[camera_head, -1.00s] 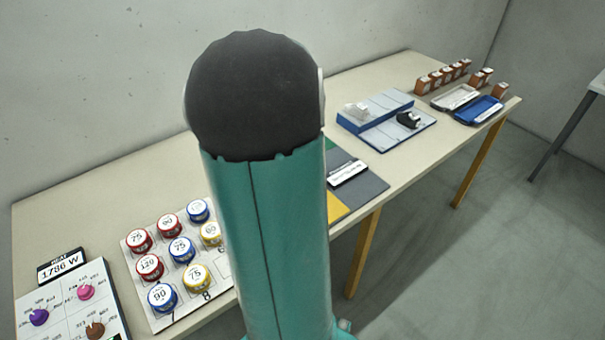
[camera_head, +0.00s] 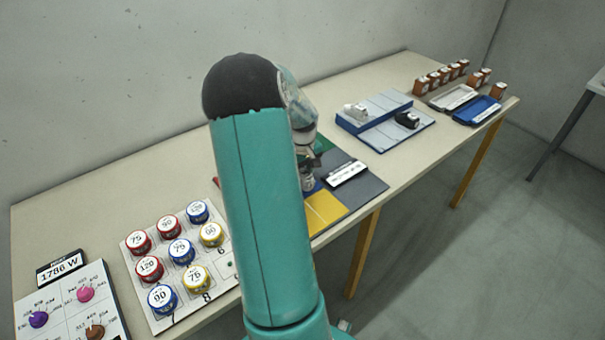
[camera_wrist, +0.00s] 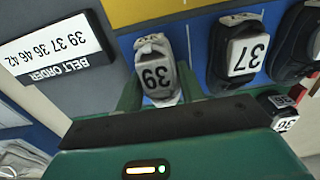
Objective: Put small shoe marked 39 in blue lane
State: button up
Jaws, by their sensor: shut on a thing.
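A small pale shoe (camera_wrist: 153,48) marked 39 is between the green fingers of my gripper (camera_wrist: 158,84) in the wrist view. The gripper is shut on it. The shoe is over or on the blue lane (camera_wrist: 200,35); I cannot tell whether its sole touches. A black shoe with a white tag marked 37 (camera_wrist: 243,55) is beside it to the right, with another black shoe (camera_wrist: 296,45) further right. In the head view, my wrist is over the coloured mat (camera_head: 325,207), mostly hidden behind my arm.
A sign reading BELT ORDER 39 37 36 46 42 (camera_wrist: 55,48) lies on the grey part. A yellow lane (camera_wrist: 145,10) borders the blue one. In the head view, a blue-edged rack (camera_head: 372,127) holds a white and a black shoe. Numbered pucks (camera_head: 180,250) stand at left.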

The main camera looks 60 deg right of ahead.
aim_at(302, 171)
jog(key=o, duration=1)
jog(key=shift+f, duration=0.1)
jog(key=shift+c, duration=0.2)
notch_tip(302, 171, up, 12)
jog(key=w+a+r+n+t, duration=0.1)
jog(key=w+a+r, duration=0.25)
jog(key=a, duration=0.45)
jog(key=w+a+r+t, duration=0.1)
jog(key=w+a+r, duration=0.25)
jog(key=a, duration=0.45)
jog(key=w+a+r+n+t, duration=0.1)
jog(key=w+a+r, duration=0.25)
jog(key=a, duration=0.45)
jog(key=s+a+n+t, duration=0.1)
jog(key=s+a, duration=0.2)
jog(key=a, duration=0.9)
jog(key=s+a+r+n+t, duration=0.1)
jog(key=s+a+n, duration=0.1)
jog(key=a, duration=1.1)
jog(key=shift+s+r+t, duration=0.3)
jog(key=shift+s, duration=0.6)
